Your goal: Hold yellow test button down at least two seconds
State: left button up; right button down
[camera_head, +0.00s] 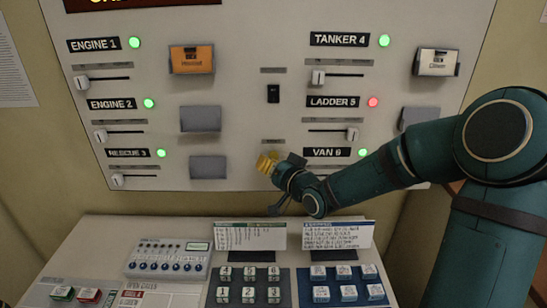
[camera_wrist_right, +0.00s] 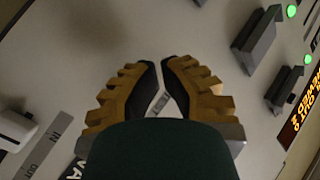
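My right gripper (camera_head: 266,163) is at the lower middle of the upright panel (camera_head: 237,120), below a small grey label strip. Its yellow ribbed fingers also show in the wrist view (camera_wrist_right: 158,62), with dark pads and the tips drawn together. It looks shut, with no object seen held. I cannot make out the yellow test button apart from the yellow fingers; it may be hidden behind them. Whether the fingertips touch the panel cannot be told. A small pale label with dark marks (camera_wrist_right: 160,104) shows between the fingers. My left gripper is not in view.
Hinged covers (camera_head: 192,59) stick out from the panel. Two text cards (camera_head: 252,235) stand on the desk below, behind keypads.

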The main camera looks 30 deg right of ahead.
dwell(0.7)
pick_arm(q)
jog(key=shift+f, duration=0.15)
pick_arm(e)
jog(key=shift+w+d, duration=0.2)
jog(key=shift+w, duration=0.2)
jog(key=shift+w+d, duration=0.15)
jog(key=shift+w, duration=0.15)
dwell(1.5)
pick_arm(q)
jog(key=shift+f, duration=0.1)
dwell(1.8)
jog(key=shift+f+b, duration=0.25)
jog(key=shift+b, duration=0.25)
pick_arm(e)
jog(key=shift+s+a, duration=0.35)
jog(key=shift+s, duration=0.35)
pick_arm(q)
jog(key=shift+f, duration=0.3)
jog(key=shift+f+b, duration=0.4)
jog(key=shift+b, duration=0.3)
pick_arm(e)
jog(key=shift+s+a, duration=0.35)
jog(key=shift+s, duration=0.4)
jog(key=shift+s+a, duration=0.4)
jog(key=shift+s, duration=0.35)
jog(key=shift+s+a, duration=0.35)
jog(key=shift+s, duration=0.4)
